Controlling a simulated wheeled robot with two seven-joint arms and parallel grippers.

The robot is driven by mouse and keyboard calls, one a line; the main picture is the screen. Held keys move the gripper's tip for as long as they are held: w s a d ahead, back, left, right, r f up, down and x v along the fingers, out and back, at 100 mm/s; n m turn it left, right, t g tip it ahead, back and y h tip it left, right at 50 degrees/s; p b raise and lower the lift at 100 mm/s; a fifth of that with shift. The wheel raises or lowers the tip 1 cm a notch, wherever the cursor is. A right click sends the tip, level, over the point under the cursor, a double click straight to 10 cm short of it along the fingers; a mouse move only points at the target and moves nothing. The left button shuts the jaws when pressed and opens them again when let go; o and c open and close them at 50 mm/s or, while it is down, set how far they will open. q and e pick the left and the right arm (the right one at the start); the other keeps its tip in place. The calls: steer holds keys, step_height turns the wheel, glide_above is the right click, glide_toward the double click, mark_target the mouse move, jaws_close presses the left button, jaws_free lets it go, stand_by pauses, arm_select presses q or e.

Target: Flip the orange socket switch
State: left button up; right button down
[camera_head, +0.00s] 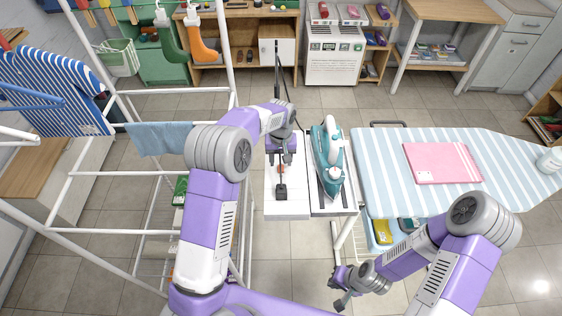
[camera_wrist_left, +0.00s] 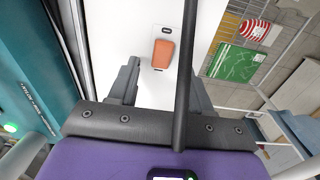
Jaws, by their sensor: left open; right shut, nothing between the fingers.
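The orange switch (camera_wrist_left: 163,53) sits on a white panel in the left wrist view, centred between the fingers and just beyond their tips. In the head view a small orange patch (camera_head: 281,168) shows on the white board (camera_head: 297,208), partly covered by my left gripper (camera_head: 280,158). My left gripper, also in the left wrist view (camera_wrist_left: 165,76), is open around empty space, pointing at the panel. I cannot tell if it touches the panel. My right gripper (camera_head: 343,294) is shut and empty, low in front of the ironing board.
A teal iron (camera_head: 328,160) stands right beside the white board. A black cord (camera_wrist_left: 187,50) runs past the switch, close to the right finger. The ironing board (camera_head: 395,180) with a pink cloth (camera_head: 442,163) is at right. A white drying rack (camera_head: 110,175) is at left.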

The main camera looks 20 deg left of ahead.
arm_select(q)
steer(key=shift+f, duration=0.65)
jaws_close()
steer(key=t+b, duration=0.1)
steer(key=b, duration=0.1)
steer(key=t+b, duration=0.1)
steer(key=b, duration=0.2)
steer(key=shift+s+d+t+y, duration=0.15)
steer(key=shift+s+t+y, duration=0.25)
steer(key=shift+s+r+t+b, duration=0.1)
steer(key=shift+t+b, duration=0.3)
steer(key=shift+b, duration=0.45)
jaws_free()
steer(key=shift+r, duration=0.1)
